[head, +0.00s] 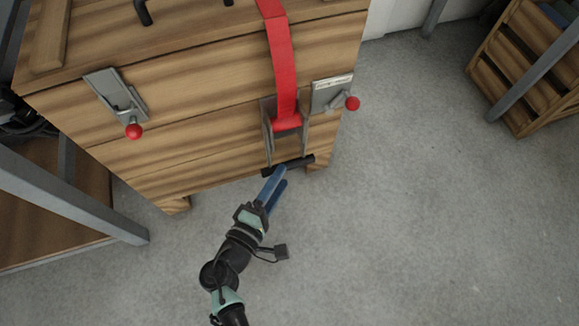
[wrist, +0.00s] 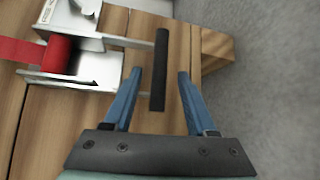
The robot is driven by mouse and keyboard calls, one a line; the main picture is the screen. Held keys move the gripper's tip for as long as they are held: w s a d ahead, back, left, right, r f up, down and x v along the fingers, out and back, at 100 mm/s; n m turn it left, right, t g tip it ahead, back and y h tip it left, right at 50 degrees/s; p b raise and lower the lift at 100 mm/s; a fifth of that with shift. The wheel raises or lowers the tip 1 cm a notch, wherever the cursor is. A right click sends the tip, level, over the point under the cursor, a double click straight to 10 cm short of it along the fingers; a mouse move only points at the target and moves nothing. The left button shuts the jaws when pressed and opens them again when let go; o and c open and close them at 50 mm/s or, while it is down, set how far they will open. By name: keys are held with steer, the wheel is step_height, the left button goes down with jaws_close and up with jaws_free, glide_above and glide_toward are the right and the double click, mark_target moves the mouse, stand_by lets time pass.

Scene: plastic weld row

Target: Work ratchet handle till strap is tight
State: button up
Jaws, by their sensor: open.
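The ratchet (head: 284,130) is a grey metal frame on the front of a wooden crate, with the red strap (head: 283,70) running down over the crate's top edge into it. Its black handle bar (head: 288,166) sticks out at the lower end. In the wrist view the ratchet (wrist: 85,75) is at the left, with red strap (wrist: 57,55) wound in it, and the black handle bar (wrist: 159,70) stands upright. My gripper (head: 282,175) is open at the handle; in the wrist view its blue fingers (wrist: 160,73) lie on either side of the bar's lower part. I cannot tell whether they touch it.
The wooden crate (head: 190,120) has two latches with red knobs, one left (head: 134,131) and one close right of the ratchet (head: 352,103). A grey post (head: 70,195) stands at the left. Another wooden crate (head: 510,60) is at the upper right. The concrete floor (head: 430,220) is clear on the right.

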mark_target(289, 166)
steer(key=b+x, duration=0.1)
steer(key=x, duration=0.4)
steer(key=shift+w+b, duration=0.1)
steer(key=shift+b, duration=0.3)
jaws_close()
stand_by(1.0)
